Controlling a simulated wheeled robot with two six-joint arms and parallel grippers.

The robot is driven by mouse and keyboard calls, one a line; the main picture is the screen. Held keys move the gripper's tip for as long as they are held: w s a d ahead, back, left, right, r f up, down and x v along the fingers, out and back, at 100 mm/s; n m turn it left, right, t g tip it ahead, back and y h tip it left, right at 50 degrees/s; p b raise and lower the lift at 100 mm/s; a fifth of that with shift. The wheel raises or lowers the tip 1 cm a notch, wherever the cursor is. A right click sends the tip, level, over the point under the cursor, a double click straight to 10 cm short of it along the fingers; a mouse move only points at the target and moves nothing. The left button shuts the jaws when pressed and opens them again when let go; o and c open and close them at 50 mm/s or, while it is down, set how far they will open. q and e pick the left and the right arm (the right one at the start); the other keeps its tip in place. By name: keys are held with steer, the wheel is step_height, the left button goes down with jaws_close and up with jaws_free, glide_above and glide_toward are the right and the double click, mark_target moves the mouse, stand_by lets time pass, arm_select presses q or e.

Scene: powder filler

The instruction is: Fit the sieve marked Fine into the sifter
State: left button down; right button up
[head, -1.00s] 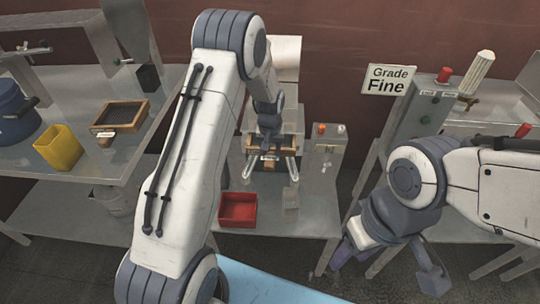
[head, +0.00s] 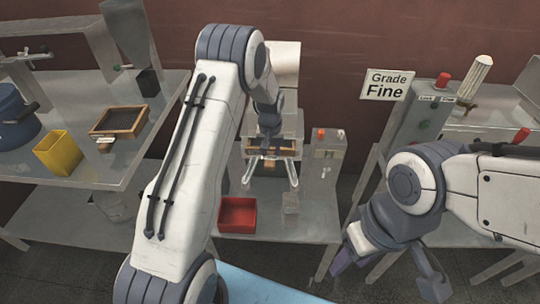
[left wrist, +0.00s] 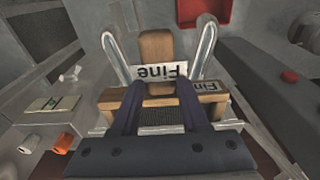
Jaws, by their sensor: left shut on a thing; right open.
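The sieve marked Fine (left wrist: 156,45) is wooden-framed, with a wooden handle and a white label reading Fine, upside down in the left wrist view. It also shows in the head view (head: 270,151). My left gripper (head: 268,132) is shut on it, its dark fingers reaching its frame in the left wrist view. The sieve is at the front of the sifter (head: 290,120), between two curved metal bars. My arm hides part of the sifter, and I cannot tell how far in the sieve is. My right gripper (head: 395,270) is open and empty, away at the right.
A sign reading Grade Fine (head: 387,85) stands right of the sifter. A control box (head: 326,155) with orange and white knobs is beside it. A red tray (head: 238,215) lies in front. On the left bench are another wooden sieve (head: 100,130) and a yellow container (head: 58,154).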

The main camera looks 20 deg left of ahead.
arm_select(q)
steer(key=shift+w+a, duration=0.2)
steer(key=shift+w, duration=0.5)
steer(key=shift+w+a, duration=0.2)
steer(key=shift+w, duration=0.45)
steer(key=shift+w+a, duration=0.2)
steer(key=shift+w, duration=0.5)
steer(key=shift+c, duration=1.7)
jaws_free()
step_height(320, 180, up, 10)
steer(key=s+b, duration=0.1)
steer(key=b, duration=0.1)
steer(key=shift+d+r, duration=0.15)
steer(key=shift+r, duration=0.05)
